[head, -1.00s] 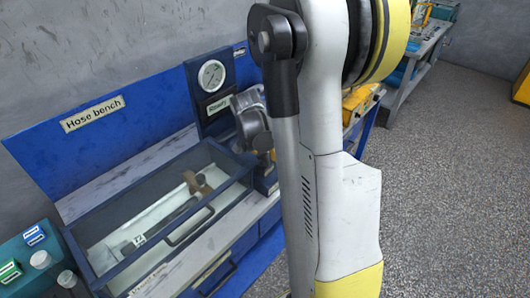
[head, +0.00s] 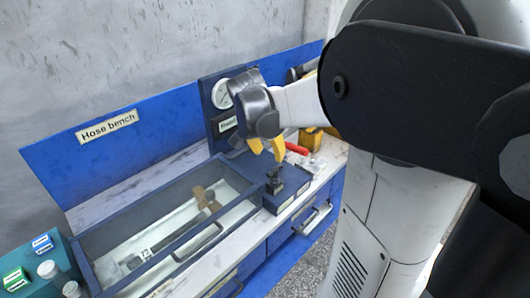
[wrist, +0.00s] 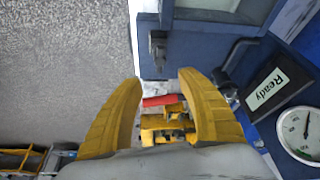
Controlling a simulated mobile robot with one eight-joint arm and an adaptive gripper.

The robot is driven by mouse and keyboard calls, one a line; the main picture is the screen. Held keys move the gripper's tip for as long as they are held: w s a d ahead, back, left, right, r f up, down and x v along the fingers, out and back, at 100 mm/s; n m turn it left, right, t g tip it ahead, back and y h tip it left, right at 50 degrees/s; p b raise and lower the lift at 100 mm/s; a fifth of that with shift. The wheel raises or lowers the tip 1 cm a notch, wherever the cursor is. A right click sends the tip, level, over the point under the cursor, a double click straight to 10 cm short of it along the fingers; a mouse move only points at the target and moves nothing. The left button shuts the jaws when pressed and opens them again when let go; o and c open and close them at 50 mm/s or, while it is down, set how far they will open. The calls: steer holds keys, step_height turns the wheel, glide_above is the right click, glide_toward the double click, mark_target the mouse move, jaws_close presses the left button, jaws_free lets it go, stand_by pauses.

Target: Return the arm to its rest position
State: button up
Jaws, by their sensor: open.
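My gripper (head: 266,150) shows in the head view above the right part of the hose bench (head: 190,262), beside the gauge panel. In the wrist view my gripper (wrist: 166,100) has its two yellow fingers apart, with nothing held between them. My white and black arm fills the right side of the head view.
A gauge (head: 221,94) and a "Ready" sign (wrist: 268,90) are close to the gripper. A lidded case (head: 80,238) lies on the bench. A small dark fitting (head: 274,182), a red item (head: 297,149) and a yellow unit (head: 312,139) stand near the gripper.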

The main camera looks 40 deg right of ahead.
stand_by(0.3)
steer(key=s+a+r+n+t+y, duration=0.1)
steer(key=s+a+n+t, duration=0.1)
steer(key=a, duration=0.6)
steer(key=s+a+n+t+y, duration=0.1)
steer(key=s+a+n+t, duration=0.1)
steer(key=s+a+n, duration=0.3)
steer(key=s+a+r+n+t+y, duration=0.1)
steer(key=s+a+n+y, duration=0.1)
steer(key=a+n, duration=0.5)
steer(key=s+a, duration=0.1)
steer(key=a, duration=0.4)
steer(key=shift+s+r+t, duration=0.15)
steer(key=shift+r+t, duration=0.2)
steer(key=shift+t, duration=0.05)
